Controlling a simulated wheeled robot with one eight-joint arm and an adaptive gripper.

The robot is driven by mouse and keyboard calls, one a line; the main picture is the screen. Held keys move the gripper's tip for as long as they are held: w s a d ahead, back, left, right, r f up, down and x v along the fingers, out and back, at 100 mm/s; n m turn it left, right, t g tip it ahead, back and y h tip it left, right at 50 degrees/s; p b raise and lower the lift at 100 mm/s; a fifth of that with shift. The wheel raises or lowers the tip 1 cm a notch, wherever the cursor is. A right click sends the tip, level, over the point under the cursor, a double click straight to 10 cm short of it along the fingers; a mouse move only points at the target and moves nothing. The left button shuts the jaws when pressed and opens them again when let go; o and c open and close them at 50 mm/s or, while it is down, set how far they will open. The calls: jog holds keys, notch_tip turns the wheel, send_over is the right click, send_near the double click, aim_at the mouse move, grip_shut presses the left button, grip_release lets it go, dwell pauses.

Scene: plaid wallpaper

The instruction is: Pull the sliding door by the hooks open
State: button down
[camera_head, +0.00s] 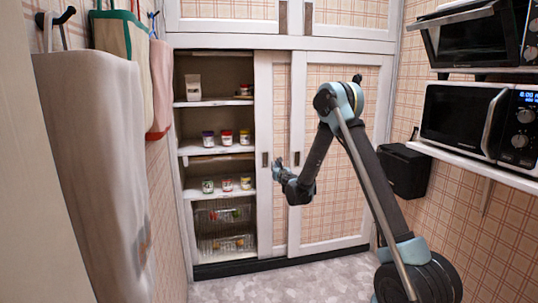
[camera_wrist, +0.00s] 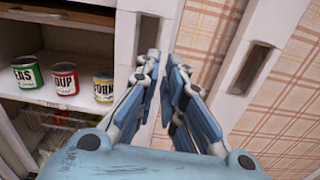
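The sliding door (camera_head: 281,90) nearest the hooks (camera_head: 60,17) has a white frame and plaid panel. It stands slid to the right, largely overlapped by the right door (camera_head: 340,90), and the left half of the cabinet is uncovered. A dark recessed handle (camera_head: 265,160) is on its left frame; it also shows in the wrist view (camera_wrist: 148,34). My gripper (camera_head: 277,168) is in front of this door, near the handle. In the wrist view its fingertips (camera_wrist: 163,62) are a narrow gap apart with nothing between them. Contact with the door cannot be told.
The open shelves (camera_head: 215,150) hold cans, jars and wire baskets. Bags (camera_head: 95,150) hang from the hooks on the left wall. Microwaves (camera_head: 470,118) stand on right-hand shelves, with a black box (camera_head: 403,170) below. The floor (camera_head: 290,283) before the cabinet is clear.

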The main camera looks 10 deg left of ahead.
aim_at(267, 118)
jog(key=s+a+r+m+g+y, duration=0.1)
jog(key=a+r+m+y, duration=0.15)
jog(key=r+m, duration=0.4)
jog(key=s+a+r+m+g+y, duration=0.1)
jog(key=a+r+m, duration=0.25)
jog(key=r, duration=0.65)
jog(key=s+a+r+m+g+y, duration=0.15)
jog(key=a+r+m, duration=0.25)
jog(key=r, duration=0.4)
jog(key=w+a, duration=0.4)
jog(key=w, duration=0.4)
jog(key=shift+w+f, duration=0.2)
jog(key=shift+w, duration=0.15)
jog(key=w+d, duration=0.1)
jog(key=d, duration=0.2)
jog(key=w+d, duration=0.3)
jog(key=d, duration=0.2)
jog(key=shift+w+d, duration=0.25)
jog(key=shift+d, duration=0.1)
